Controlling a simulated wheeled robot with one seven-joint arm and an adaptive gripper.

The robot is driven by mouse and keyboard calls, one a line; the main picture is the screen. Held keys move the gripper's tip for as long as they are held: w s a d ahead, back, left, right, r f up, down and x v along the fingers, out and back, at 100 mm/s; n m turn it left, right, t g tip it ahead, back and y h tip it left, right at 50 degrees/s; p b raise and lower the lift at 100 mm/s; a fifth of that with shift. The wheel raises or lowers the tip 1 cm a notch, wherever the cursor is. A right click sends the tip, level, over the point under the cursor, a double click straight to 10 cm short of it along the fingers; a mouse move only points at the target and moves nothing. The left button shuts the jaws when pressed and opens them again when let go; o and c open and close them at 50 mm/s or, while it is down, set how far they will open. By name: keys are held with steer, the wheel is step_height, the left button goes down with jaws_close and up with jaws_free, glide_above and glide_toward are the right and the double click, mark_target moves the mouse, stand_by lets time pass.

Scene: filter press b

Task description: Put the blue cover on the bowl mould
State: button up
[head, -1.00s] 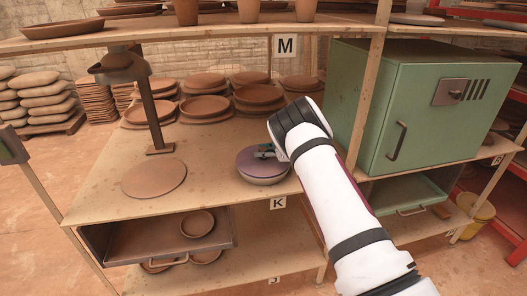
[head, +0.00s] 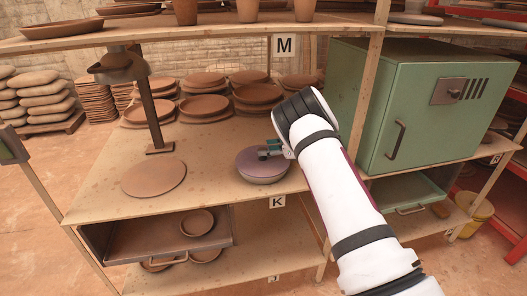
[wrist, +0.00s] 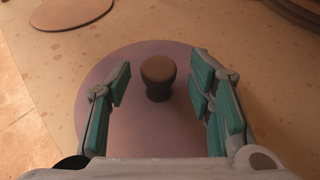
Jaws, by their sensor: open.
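The blue cover (head: 262,161), a purplish-blue disc, rests on the bowl mould (head: 263,179) near the front edge of the shelf above the K label. It looks level, and only the mould's pale lower side shows beneath it. In the wrist view the cover (wrist: 140,130) carries a dark round knob (wrist: 158,78). My gripper (wrist: 161,76) is open, with one teal-padded finger on each side of the knob and visible gaps to both. In the head view my gripper (head: 270,151) is just over the cover, and its fingers partly hide the knob.
A flat clay disc (head: 154,178) lies left of the cover. A metal post with a lamp-like head (head: 152,110) stands behind it. Stacked clay plates (head: 205,105) fill the shelf's back. A green cabinet (head: 420,110) stands to the right, and an upper shelf (head: 200,33) runs overhead.

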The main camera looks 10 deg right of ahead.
steer(key=v, duration=0.8)
steer(key=shift+s+d+r, duration=0.1)
steer(key=shift+s+d, duration=0.05)
steer(key=shift+s, duration=0.1)
steer(key=w+d+r+m+t+h, duration=0.1)
steer(key=d+r+m+t+h, duration=0.2)
steer(key=r+m, duration=0.45)
steer(key=w+d+r+m+t+h, duration=0.1)
steer(key=d+r+m+t+h, duration=0.3)
steer(key=r, duration=0.6)
steer(key=s+d+r+m+g+h, duration=0.2)
steer(key=s+r+m+g+h, duration=0.15)
steer(key=s+r+m, duration=0.8)
steer(key=s+a+f+m+g, duration=0.2)
steer(key=s+a+m, duration=0.3)
steer(key=s, duration=0.7)
steer(key=s+a+f+m+g, duration=0.2)
steer(key=s+a+m, duration=0.4)
steer(key=s+m, duration=0.3)
steer(key=s+a+f+m+g+y, duration=0.1)
steer(key=s+a+m, duration=0.4)
steer(key=s, duration=1.2)
steer(key=f+m+g, duration=0.1)
steer(key=m+g, duration=0.1)
steer(key=m, duration=0.1)
steer(key=shift+a+g, duration=0.2)
steer(key=shift+g, duration=0.15)
